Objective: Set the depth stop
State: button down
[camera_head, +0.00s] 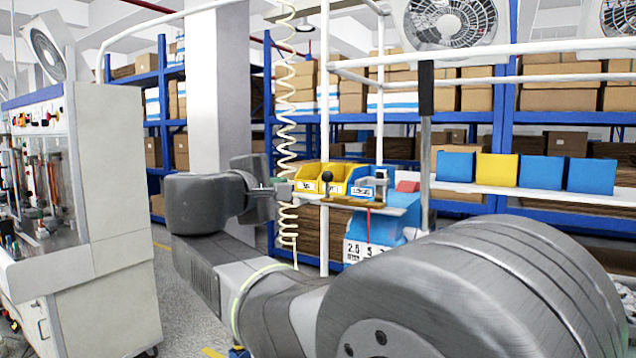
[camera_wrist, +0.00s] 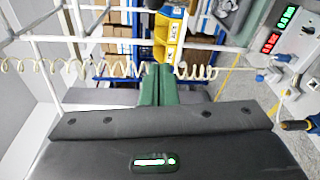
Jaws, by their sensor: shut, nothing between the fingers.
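My gripper (camera_head: 284,191) is at the middle of the head view, shut and empty, pointing right toward the small shelf. In the wrist view its two greenish fingers (camera_wrist: 157,85) lie together, with a yellow bin beyond their tips. A black ball knob (camera_head: 328,177) on a thin stem stands on a brown board (camera_head: 352,202), just right of my fingertips in the picture. A tall lever with a black grip (camera_head: 426,88) rises farther right. I cannot tell which part is the depth stop. My arm hides the lower part of the bench.
Yellow bins (camera_head: 318,174) and a blue bin (camera_head: 370,181) sit on the shelf. A coiled cream hose (camera_head: 287,110) hangs close to my gripper. White frame posts (camera_head: 324,110) stand nearby. A test cabinet (camera_head: 95,190) is at left. The wrist view shows a panel with lit displays (camera_wrist: 270,43).

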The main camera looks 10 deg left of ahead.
aim_at(329, 182)
jog(key=w+d+p, duration=0.3)
jog(key=w+d, duration=0.2)
jog(key=w, duration=0.1)
jog(key=shift+w+d, duration=0.15)
jog(key=shift+w, duration=0.25)
jog(key=shift+r, duration=0.1)
jog(key=d, duration=0.1)
jog(key=s+d+b, duration=0.1)
jog(key=d+b, duration=0.1)
jog(key=d, duration=0.1)
jog(key=shift+s, duration=0.25)
jog(key=shift+a, duration=0.15)
jog(key=shift+w, duration=0.1)
